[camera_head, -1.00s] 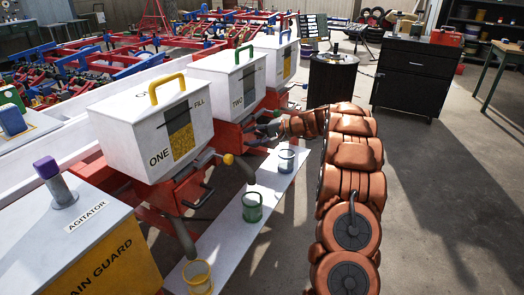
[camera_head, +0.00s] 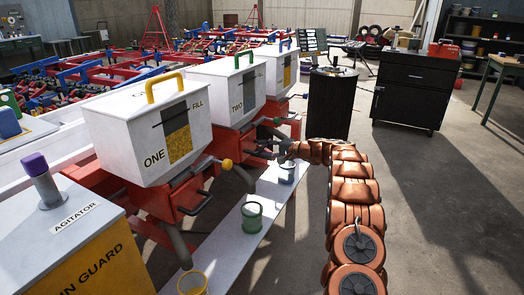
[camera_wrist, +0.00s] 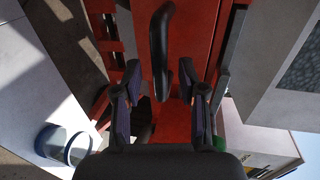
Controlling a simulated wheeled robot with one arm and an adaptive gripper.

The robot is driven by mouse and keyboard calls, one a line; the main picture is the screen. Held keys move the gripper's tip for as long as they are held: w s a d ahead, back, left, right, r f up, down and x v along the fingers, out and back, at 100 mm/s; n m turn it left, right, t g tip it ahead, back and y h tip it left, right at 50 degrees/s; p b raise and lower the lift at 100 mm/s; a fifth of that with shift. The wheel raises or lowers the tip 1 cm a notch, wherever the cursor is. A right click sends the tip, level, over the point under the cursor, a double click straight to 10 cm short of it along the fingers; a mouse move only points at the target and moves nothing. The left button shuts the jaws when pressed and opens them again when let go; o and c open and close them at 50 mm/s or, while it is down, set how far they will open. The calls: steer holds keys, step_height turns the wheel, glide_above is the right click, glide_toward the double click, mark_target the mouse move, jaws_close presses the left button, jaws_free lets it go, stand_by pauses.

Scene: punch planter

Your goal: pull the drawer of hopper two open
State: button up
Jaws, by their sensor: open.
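Hopper two (camera_head: 221,93) is a white box with a green top handle, behind hopper one in the head view. Its red lower body (camera_head: 230,138) is partly hidden there, and the drawer cannot be made out clearly. In the wrist view a red drawer front (camera_wrist: 190,30) carries a black curved handle (camera_wrist: 158,50). My gripper (camera_wrist: 162,92) is open, its two dark fingers on either side of the handle's lower end, with visible gaps. I cannot tell how deep the handle sits between them.
Hopper one (camera_head: 140,140) stands nearer, with a yellow handle. A black drum (camera_head: 330,105) stands behind. Floor to the right is clear.

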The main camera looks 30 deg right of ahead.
steer(key=shift+x, duration=0.9)
jaws_close()
